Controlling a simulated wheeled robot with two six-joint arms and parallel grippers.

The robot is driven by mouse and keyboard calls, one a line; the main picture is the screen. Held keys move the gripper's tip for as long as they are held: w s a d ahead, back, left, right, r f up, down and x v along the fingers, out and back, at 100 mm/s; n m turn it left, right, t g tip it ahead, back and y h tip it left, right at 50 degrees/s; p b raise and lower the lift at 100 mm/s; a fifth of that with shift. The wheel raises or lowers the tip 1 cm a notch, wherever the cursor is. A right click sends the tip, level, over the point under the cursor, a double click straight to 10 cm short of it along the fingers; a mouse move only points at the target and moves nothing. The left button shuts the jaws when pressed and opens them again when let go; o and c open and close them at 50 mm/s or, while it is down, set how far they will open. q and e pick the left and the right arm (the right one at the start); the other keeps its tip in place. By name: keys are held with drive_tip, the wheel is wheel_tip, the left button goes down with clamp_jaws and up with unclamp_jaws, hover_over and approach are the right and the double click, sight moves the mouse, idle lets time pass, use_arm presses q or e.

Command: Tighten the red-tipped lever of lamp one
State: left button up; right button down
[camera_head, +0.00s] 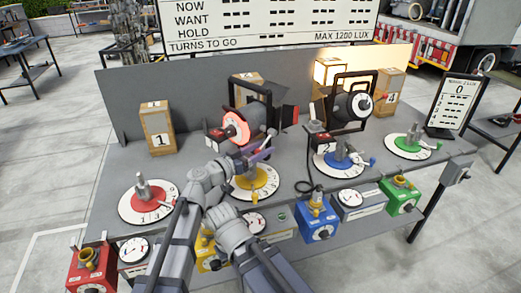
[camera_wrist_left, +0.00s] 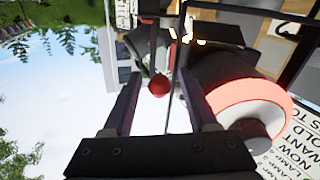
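Lamp one (camera_head: 243,124) stands on the bench in a black yoke, with a red-orange ring around its front; it also shows at the right of the left wrist view (camera_wrist_left: 245,105). My left gripper (camera_head: 264,150) is beside this lamp, above the yellow dial. In the left wrist view my left gripper (camera_wrist_left: 157,97) has its two dark fingers apart. The red ball tip (camera_wrist_left: 159,85) of the lever appears between them; whether it touches either finger I cannot tell. In the head view I cannot make the lever out. My right arm shows at the bottom, but its gripper fingers do not show.
Lamp two (camera_head: 357,105) stands to the right. Round dials with upright handles, red (camera_head: 135,208), yellow (camera_head: 243,190), blue (camera_head: 326,167) and green (camera_head: 397,147), lie along the bench (camera_head: 298,185). Coloured boxes hang on its front edge. A sign board (camera_head: 457,103) stands right.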

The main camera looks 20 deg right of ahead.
use_arm(q)
clamp_jaws()
idle(1.2)
